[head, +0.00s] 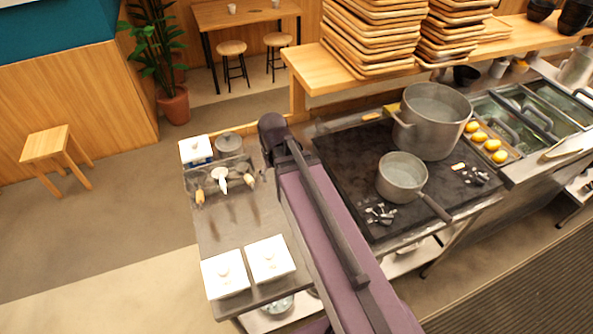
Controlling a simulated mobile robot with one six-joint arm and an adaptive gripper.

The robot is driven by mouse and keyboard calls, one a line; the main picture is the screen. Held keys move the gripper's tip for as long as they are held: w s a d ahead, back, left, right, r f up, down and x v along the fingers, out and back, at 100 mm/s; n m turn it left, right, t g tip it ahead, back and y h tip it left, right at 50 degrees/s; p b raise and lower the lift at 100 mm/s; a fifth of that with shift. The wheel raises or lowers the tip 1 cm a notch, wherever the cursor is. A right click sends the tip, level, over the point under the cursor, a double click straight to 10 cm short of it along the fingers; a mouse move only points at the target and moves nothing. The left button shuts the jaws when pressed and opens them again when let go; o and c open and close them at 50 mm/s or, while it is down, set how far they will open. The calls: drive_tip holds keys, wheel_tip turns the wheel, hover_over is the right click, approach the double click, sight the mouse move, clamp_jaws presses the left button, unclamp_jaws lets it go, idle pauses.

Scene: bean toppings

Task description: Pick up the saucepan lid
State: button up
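A round dark grey lid (229,143) with a small knob lies at the far end of the steel side table, right of a small white lidded box. It looks like the saucepan lid. The grey saucepan (402,174) stands uncovered on the dark stove top, its handle pointing to the lower right. My arm reaches up between the side table and the stove, and its dark joint is just right of the round lid. My gripper's fingers do not show; they are out of view or hidden by the arm.
The steel side table (228,230) holds a tray (232,184) of utensils and two white square lidded containers (225,273) (268,259). A large pot (432,120) stands behind the saucepan. Stacked wooden trays (370,35) fill the shelf above. Open floor lies left of the side table.

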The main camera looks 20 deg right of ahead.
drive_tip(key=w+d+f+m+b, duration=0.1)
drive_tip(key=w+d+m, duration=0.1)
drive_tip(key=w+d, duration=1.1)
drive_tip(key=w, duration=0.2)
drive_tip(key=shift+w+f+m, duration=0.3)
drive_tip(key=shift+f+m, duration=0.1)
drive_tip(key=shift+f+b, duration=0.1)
drive_tip(key=shift+b, duration=0.3)
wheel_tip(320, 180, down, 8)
drive_tip(key=b, duration=0.8)
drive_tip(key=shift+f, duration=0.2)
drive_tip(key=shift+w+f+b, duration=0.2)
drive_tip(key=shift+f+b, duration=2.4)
drive_tip(key=shift+b, duration=0.2)
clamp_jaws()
